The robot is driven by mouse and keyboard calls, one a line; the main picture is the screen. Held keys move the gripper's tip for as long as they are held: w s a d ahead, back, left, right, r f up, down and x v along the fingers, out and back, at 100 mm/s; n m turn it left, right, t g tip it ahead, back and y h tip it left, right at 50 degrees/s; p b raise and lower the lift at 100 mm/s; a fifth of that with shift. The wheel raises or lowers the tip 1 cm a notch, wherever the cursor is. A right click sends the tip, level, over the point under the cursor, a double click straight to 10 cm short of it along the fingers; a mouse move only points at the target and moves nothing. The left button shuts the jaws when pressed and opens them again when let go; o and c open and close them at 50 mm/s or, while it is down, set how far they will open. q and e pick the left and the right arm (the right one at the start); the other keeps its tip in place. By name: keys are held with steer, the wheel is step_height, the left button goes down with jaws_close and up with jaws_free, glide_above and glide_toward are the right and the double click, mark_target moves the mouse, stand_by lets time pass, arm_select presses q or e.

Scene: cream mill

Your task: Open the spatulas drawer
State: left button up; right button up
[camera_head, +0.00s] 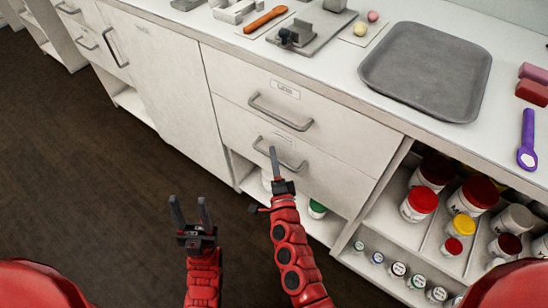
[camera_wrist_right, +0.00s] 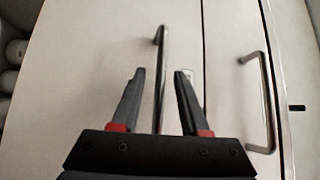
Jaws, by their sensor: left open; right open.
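Two shut drawers sit one above the other in the white cabinet, the upper drawer (camera_head: 232,88) and the lower drawer (camera_head: 237,127). Each has a grey bar handle and a small label. I cannot read which label says spatulas. My right gripper (camera_head: 273,152) is in front of the lower drawer's handle (camera_head: 293,163). In the right wrist view that handle (camera_wrist_right: 161,60) runs between the open fingers, which do not clasp it; the upper drawer's handle (camera_wrist_right: 267,105) is to the right. My left gripper (camera_head: 189,203) is open and empty over the floor, left of the right one.
The worktop carries a grey tray (camera_head: 425,72), an orange spatula (camera_head: 266,19) and a purple scoop (camera_head: 527,140). Open shelves with several lidded jars (camera_head: 419,204) stand right of the drawers. The dark floor (camera_head: 95,190) at left is clear.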

steer(key=shift+w, duration=0.2)
jaws_close()
stand_by(1.4)
